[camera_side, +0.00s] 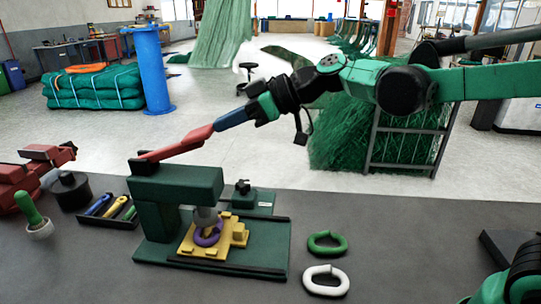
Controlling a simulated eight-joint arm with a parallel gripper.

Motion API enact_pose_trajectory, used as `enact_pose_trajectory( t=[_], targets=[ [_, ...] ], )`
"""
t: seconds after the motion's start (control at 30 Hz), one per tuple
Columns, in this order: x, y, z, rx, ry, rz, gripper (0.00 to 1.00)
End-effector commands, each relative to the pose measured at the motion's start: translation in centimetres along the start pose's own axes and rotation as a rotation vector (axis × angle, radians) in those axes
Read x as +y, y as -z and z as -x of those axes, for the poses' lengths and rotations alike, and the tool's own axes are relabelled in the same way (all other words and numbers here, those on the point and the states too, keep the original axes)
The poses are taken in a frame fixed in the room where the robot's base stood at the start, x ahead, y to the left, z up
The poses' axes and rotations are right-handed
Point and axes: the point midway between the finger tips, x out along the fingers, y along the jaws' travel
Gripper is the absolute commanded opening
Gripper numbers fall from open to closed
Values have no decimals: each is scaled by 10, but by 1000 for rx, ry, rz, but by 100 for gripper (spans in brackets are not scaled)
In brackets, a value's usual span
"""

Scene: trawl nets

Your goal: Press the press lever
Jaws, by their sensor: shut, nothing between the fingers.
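The green press (178,184) stands on the dark bench at centre left. Its red press lever (180,143) rises to the right from a dark pivot block on top and ends in a blue grip (231,118). My gripper (252,112) is shut and empty at the upper end of the blue grip. It overlaps the grip in this view, and I cannot tell if they touch. The grey ram (206,215) sits just above a purple ring (208,235) in a yellow fixture (190,240) on the green base plate.
A green link (327,244) and a white link (326,281) lie right of the press. The bench's right middle is mostly clear.

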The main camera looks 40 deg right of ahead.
Motion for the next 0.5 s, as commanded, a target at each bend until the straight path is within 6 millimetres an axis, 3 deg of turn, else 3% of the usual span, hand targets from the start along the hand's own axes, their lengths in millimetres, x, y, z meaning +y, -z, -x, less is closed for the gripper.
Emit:
enact_pose_trajectory(
  t=[0.2, 0.5],
  targets=[
    [1, -10, 48, 2, -7, -5, 0],
    [0, -17, 81, 3, -3, -3, 0]
  ],
)
